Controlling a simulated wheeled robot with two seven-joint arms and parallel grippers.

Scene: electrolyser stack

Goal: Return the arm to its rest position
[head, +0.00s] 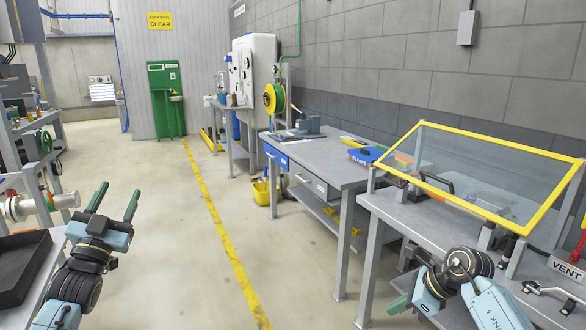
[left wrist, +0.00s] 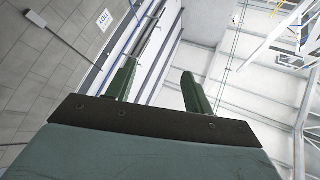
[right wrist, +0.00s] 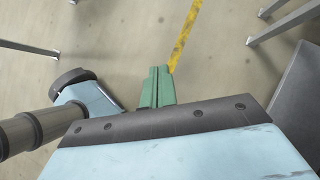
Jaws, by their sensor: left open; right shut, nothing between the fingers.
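My left gripper (head: 116,202) is at the lower left of the head view, raised, with its two green fingers wide apart and nothing between them. In the left wrist view its fingers (left wrist: 160,88) point up toward the wall and ceiling. My right gripper (head: 400,304) is at the lower right of the head view, low beside the front of the bench with the yellow-framed screen. In the right wrist view its green fingers (right wrist: 158,86) are together and empty, above bare floor.
The yellow-framed clear screen (head: 470,170) stands over the right bench (head: 400,215), close to my right arm. A grey workbench (head: 325,160) stands beyond it. A black tray (head: 22,268) is at the left edge. The floor (head: 170,240) between is clear, with a yellow line (head: 215,225).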

